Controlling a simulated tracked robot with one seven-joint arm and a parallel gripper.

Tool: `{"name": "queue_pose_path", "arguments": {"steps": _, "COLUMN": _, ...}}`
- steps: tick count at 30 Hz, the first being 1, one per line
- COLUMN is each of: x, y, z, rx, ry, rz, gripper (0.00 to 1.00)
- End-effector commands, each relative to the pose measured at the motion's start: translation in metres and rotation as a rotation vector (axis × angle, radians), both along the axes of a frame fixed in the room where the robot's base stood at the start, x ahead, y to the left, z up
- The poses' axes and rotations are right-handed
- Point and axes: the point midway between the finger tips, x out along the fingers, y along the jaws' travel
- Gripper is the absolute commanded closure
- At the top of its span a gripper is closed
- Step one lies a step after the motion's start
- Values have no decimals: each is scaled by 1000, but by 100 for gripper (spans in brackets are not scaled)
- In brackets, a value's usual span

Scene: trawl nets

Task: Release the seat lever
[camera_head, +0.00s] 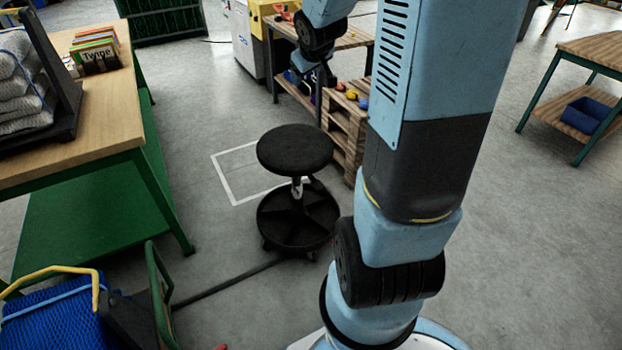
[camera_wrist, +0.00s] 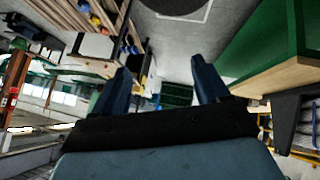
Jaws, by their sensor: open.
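A black round stool (camera_head: 295,150) stands on the grey floor in the middle of the head view, upright on a wide black base. Its short column shows under the seat. A small dark part juts out to the right below the seat, but I cannot tell whether it is the lever. My gripper is open and empty in the wrist view (camera_wrist: 162,68), its two blue fingers well apart. In the head view, the dark end of my arm shows above and beyond the stool, apart from it. A dark rounded thing at the wrist view's top edge may be the stool.
A wooden table with green legs (camera_head: 108,125) stands at the left. A wooden pallet stack (camera_head: 343,135) stands close right of the stool. A blue net crate (camera_head: 60,315) is at the lower left. A cable crosses the floor to the stool. Floor left of the stool is clear.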

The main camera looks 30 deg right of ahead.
Motion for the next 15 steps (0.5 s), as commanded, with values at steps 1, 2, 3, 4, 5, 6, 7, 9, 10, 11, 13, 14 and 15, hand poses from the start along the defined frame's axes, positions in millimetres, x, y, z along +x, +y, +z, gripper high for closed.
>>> {"name": "queue_pose_path", "arguments": {"steps": 1, "x": 10, "y": -9, "z": -15, "rx": -2, "ry": 1, "rz": 9, "gripper": 26}}
{"name": "queue_pose_path", "arguments": {"steps": 2, "x": 15, "y": -13, "z": -22, "rx": -5, "ry": -3, "rz": 19, "gripper": 26}}
{"name": "queue_pose_path", "arguments": {"steps": 3, "x": 23, "y": -17, "z": -32, "rx": -13, "ry": -7, "rz": 34, "gripper": 26}}
{"name": "queue_pose_path", "arguments": {"steps": 4, "x": 29, "y": -21, "z": -39, "rx": -20, "ry": -12, "rz": 43, "gripper": 26}}
{"name": "queue_pose_path", "arguments": {"steps": 5, "x": 34, "y": -26, "z": -45, "rx": -24, "ry": -17, "rz": 51, "gripper": 26}}
{"name": "queue_pose_path", "arguments": {"steps": 6, "x": 41, "y": -31, "z": -55, "rx": -29, "ry": -24, "rz": 63, "gripper": 26}}
{"name": "queue_pose_path", "arguments": {"steps": 7, "x": 45, "y": -36, "z": -63, "rx": -31, "ry": -30, "rz": 69, "gripper": 26}}
{"name": "queue_pose_path", "arguments": {"steps": 9, "x": 55, "y": -46, "z": -82, "rx": -33, "ry": -44, "rz": 89, "gripper": 26}}
{"name": "queue_pose_path", "arguments": {"steps": 10, "x": 59, "y": -50, "z": -90, "rx": -33, "ry": -50, "rz": 98, "gripper": 26}}
{"name": "queue_pose_path", "arguments": {"steps": 11, "x": 63, "y": -55, "z": -98, "rx": -33, "ry": -56, "rz": 105, "gripper": 26}}
{"name": "queue_pose_path", "arguments": {"steps": 13, "x": 71, "y": -63, "z": -118, "rx": -30, "ry": -72, "rz": 125, "gripper": 26}}
{"name": "queue_pose_path", "arguments": {"steps": 14, "x": 75, "y": -66, "z": -127, "rx": -28, "ry": -79, "rz": 135, "gripper": 26}}
{"name": "queue_pose_path", "arguments": {"steps": 15, "x": 78, "y": -71, "z": -138, "rx": -27, "ry": -88, "rz": 145, "gripper": 26}}
